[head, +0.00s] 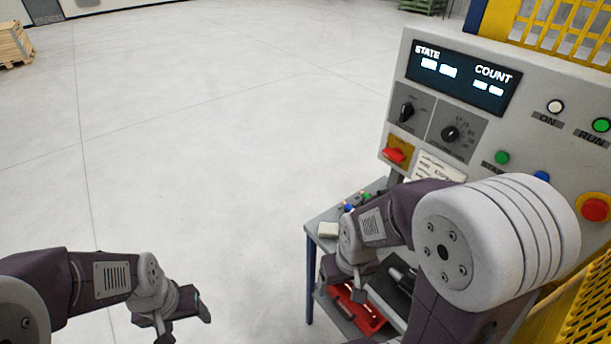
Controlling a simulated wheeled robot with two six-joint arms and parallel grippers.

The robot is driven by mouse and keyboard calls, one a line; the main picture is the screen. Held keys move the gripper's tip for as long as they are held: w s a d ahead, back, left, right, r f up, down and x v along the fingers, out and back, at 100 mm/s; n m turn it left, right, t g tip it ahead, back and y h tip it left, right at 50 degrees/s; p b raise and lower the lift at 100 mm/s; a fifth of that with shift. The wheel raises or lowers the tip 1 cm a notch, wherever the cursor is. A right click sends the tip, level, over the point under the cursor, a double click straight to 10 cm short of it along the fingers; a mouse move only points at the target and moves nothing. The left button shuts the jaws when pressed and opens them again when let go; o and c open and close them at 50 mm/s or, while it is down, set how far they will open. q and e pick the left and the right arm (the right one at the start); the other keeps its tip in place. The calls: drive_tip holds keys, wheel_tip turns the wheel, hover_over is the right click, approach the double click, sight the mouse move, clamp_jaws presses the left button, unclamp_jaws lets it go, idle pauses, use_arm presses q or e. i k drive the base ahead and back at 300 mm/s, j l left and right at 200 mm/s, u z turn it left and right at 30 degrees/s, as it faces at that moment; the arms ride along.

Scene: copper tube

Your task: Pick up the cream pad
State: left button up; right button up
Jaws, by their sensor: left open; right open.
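The cream pad (327,230) is a small pale block at the left corner of the grey bench top (318,244). My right gripper (345,283) is open and points down, in front of the bench and just below and right of the pad in the picture. I cannot tell how far it is from the pad, and part of its fingers is hard to make out. My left gripper (186,322) is open and empty over the bare floor, well to the left of the bench.
Small coloured items (362,200) lie behind the pad. A red tray (362,315) with tools sits on a lower shelf. The control panel (450,110) with knobs and buttons rises behind the bench. Yellow mesh (590,320) stands at the right.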

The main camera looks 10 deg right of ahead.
sight(326, 230)
drive_tip(key=i+u, duration=0.2)
drive_tip(key=u, duration=1.35)
drive_tip(key=i+l, duration=0.1)
drive_tip(key=l, duration=0.2)
drive_tip(key=z, duration=0.4)
drive_tip(key=i+l+z, duration=0.1)
drive_tip(key=z, duration=0.65)
drive_tip(key=i+l+z, duration=0.1)
drive_tip(key=z, duration=0.3)
